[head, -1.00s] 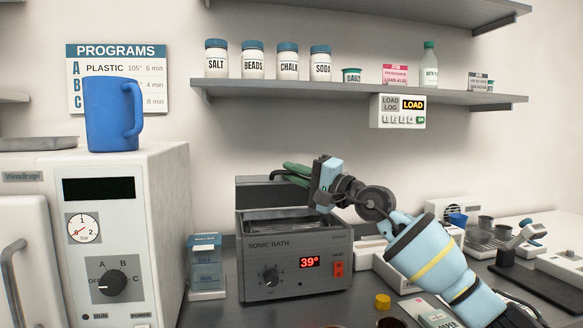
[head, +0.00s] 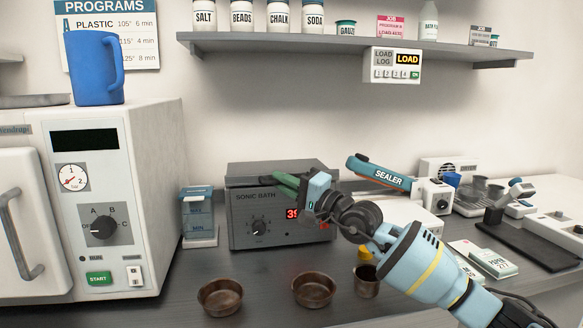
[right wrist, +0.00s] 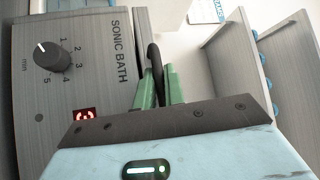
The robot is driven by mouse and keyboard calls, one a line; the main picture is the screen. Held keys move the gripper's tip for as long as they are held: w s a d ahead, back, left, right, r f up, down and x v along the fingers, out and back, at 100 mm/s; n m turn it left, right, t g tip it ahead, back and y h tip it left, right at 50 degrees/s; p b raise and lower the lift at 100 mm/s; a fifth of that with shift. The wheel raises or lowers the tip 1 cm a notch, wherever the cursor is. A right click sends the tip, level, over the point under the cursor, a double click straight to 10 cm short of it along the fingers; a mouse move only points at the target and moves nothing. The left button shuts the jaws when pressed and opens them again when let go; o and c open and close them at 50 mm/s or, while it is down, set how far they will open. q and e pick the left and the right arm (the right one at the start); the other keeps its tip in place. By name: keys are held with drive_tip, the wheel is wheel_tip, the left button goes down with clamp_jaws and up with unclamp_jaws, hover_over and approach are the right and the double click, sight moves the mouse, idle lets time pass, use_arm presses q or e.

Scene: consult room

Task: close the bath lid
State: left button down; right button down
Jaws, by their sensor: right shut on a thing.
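The sonic bath (head: 250,215) is a grey box with a dial and a red display, standing on the counter. Its grey lid (head: 252,173) is down low over the top, and the basin inside no longer shows. Whether the lid's front edge rests fully on the rim I cannot tell. My right gripper (head: 285,184) is at the front right of the lid. In the right wrist view its green fingers (right wrist: 160,88) are shut on the dark lid handle (right wrist: 154,58), beside the bath's front panel. My left gripper is not in view.
A sealer (head: 385,172) stands to the right behind my arm. A blue-topped container (head: 198,215) is close on the left, beside a white machine (head: 130,200) with a blue mug (head: 93,70). Brown bowls (head: 220,297) lie in front. A shelf (head: 350,45) hangs above.

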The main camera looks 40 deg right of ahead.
drive_tip(key=shift+d+f, duration=0.1)
drive_tip(key=shift+f, duration=0.2)
drive_tip(key=c, duration=1.8)
unclamp_jaws()
drive_tip(key=shift+w+f, duration=0.15)
drive_tip(key=shift+o, duration=0.2)
drive_tip(key=b+v, duration=0.1)
drive_tip(key=v, duration=0.6)
drive_tip(key=shift+s, duration=0.4)
drive_tip(key=shift+d, duration=0.1)
